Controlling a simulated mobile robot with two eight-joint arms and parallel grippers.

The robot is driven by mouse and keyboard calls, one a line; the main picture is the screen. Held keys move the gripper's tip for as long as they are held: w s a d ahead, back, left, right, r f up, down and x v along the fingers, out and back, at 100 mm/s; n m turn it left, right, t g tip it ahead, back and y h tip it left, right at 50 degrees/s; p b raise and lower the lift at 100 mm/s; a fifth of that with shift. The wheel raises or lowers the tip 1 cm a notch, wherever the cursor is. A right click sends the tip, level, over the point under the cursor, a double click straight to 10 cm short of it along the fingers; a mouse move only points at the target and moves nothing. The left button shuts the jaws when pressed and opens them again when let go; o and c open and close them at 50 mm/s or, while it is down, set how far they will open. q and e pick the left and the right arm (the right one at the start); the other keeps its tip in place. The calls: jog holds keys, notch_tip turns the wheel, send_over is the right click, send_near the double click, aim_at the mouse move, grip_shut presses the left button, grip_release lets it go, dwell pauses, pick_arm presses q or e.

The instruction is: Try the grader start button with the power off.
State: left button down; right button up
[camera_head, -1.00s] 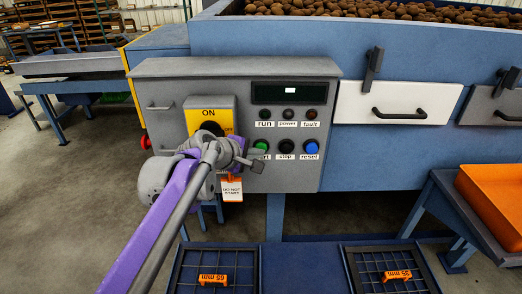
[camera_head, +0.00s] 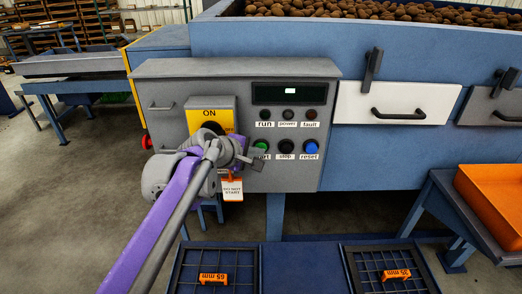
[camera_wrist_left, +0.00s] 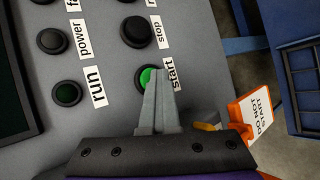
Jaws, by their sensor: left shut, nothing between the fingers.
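The grey control panel (camera_head: 160,88) carries the green start button (camera_head: 261,144), with its label partly hidden by my left gripper (camera_head: 256,161). The gripper is shut and empty, with its tips at the button's lower edge. In the left wrist view, the shut tips (camera_wrist_left: 159,76) overlap the green start button (camera_wrist_left: 145,76); I cannot tell whether they touch it. The run, power (camera_head: 289,114) and fault lamps look dark. My right gripper is not in view.
An orange DO NOT START tag (camera_head: 232,189) hangs below the gripper. The black stop button (camera_head: 286,146) and blue reset button (camera_head: 310,147) sit to the right. A small white patch shows on the display (camera_head: 289,92). An orange crate (camera_head: 488,198) stands at right.

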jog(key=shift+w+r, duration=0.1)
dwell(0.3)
pick_arm(q)
jog(key=shift+s+f, duration=0.1)
jog(key=shift+s, duration=2.8)
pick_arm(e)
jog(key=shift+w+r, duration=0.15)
pick_arm(q)
jog(key=s+a+f+m+g+y, duration=0.1)
jog(key=s+a+f+m, duration=0.3)
jog(key=s, duration=0.4)
jog(key=s+a+f+m+g+y+p, duration=0.1)
jog(key=s+a+f+m+y, duration=0.2)
jog(key=s+a+f, duration=0.4)
jog(key=s+a+f+m+g+y+p, duration=0.1)
jog(key=s+a+f+m+g+y, duration=0.1)
jog(key=s+a+f+m, duration=0.3)
jog(key=s+f, duration=0.4)
jog(key=s, duration=0.2)
jog(key=shift+s+a+f+y, duration=0.15)
jog(key=shift+s+a+y, duration=0.1)
jog(key=shift+a+y, duration=0.05)
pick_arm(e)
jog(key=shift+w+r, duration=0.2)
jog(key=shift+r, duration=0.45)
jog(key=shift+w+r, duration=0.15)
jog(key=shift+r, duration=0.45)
